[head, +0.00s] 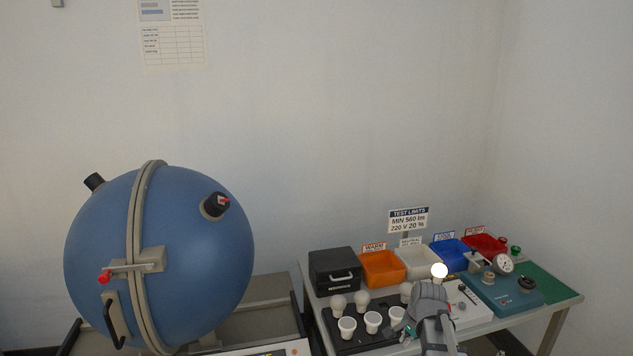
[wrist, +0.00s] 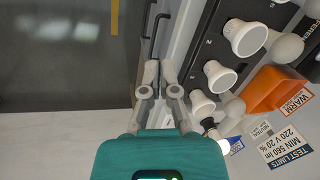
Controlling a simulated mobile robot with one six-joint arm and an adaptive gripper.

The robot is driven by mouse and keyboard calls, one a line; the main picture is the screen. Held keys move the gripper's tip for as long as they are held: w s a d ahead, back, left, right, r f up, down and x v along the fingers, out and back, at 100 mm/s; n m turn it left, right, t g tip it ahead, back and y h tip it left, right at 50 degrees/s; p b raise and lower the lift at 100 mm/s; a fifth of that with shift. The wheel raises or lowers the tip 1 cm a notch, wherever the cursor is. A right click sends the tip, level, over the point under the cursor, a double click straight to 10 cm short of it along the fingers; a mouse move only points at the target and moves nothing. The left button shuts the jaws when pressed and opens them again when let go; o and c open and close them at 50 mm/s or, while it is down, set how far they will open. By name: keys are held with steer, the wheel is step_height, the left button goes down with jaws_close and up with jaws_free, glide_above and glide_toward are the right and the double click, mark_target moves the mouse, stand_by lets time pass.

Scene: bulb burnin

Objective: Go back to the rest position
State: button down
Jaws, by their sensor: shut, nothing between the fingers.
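My gripper (wrist: 160,76) is shut and empty in the wrist view, its two grey fingers together beside the bulb tray. In the head view my grey arm reaches over the front of the bench, and the fingertips cannot be made out. A black tray (head: 353,346) holds several white bulbs, some cup-shaped (head: 347,326) and some round (head: 362,298). Cup-shaped bulbs (wrist: 245,38) also show right of my gripper in the wrist view. A lit round bulb (head: 439,270) glows behind my arm, by a white tester box (head: 466,308).
Orange (head: 383,269), white, blue (head: 451,254) and red bins line the bench's back, beside a black drawer box (head: 335,270). A teal instrument (head: 503,293) with a dial stands right. A large blue sphere (head: 190,260) stands left. The space above the bench is clear.

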steer(key=s+a+n+g, duration=0.1)
steer(key=s+a+n, duration=0.2)
steer(key=s+n, duration=0.3)
steer(key=s+a+n+g+h, duration=0.1)
steer(key=s+a+n, duration=0.3)
steer(key=s+n, duration=0.2)
steer(key=shift+s+a+f+h, duration=0.3)
steer(key=shift+s, duration=0.4)
